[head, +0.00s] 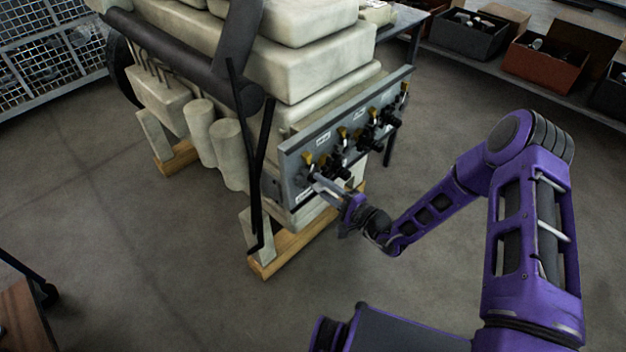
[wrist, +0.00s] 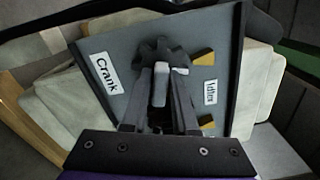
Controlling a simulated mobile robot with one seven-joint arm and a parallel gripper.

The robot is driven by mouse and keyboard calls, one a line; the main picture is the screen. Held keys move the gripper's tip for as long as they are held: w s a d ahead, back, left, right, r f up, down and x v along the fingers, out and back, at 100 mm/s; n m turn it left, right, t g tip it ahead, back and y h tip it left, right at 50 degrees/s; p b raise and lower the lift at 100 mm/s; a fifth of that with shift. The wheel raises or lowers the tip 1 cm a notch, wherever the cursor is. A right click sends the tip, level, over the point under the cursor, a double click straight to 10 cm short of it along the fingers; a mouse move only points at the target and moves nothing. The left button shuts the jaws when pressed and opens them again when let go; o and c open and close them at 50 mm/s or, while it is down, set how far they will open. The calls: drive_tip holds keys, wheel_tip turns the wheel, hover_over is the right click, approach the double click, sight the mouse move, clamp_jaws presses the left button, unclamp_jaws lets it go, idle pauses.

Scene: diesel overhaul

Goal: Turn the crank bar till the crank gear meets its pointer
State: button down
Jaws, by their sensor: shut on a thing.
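My gripper (head: 318,182) is at the lower left end of the grey panel (head: 292,160), at the crank station. In the wrist view my gripper (wrist: 162,78) is shut on the crank bar (wrist: 159,92), which stands out from the panel between the fingers. The dark toothed crank gear (wrist: 153,50) sits behind the bar, partly hidden by the fingers. A yellow pointer (wrist: 204,57) is to the right of the gear; in the head view a yellow pointer (head: 308,159) stands above the gripper. I cannot tell whether the gear's mark meets it.
The white "Crank" label (wrist: 105,72) and "Idler" label (wrist: 210,92) are on the panel. Several more dark gears and yellow pointers run up the panel to the right. The pale engine (head: 290,70) stands on wooden blocks (head: 290,248). Floor is clear around it.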

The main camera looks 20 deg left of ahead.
drive_tip(key=n, duration=0.3)
drive_tip(key=c, duration=0.8)
unclamp_jaws()
drive_tip(key=shift+p+v, duration=0.4)
drive_tip(key=shift+v, duration=3.1)
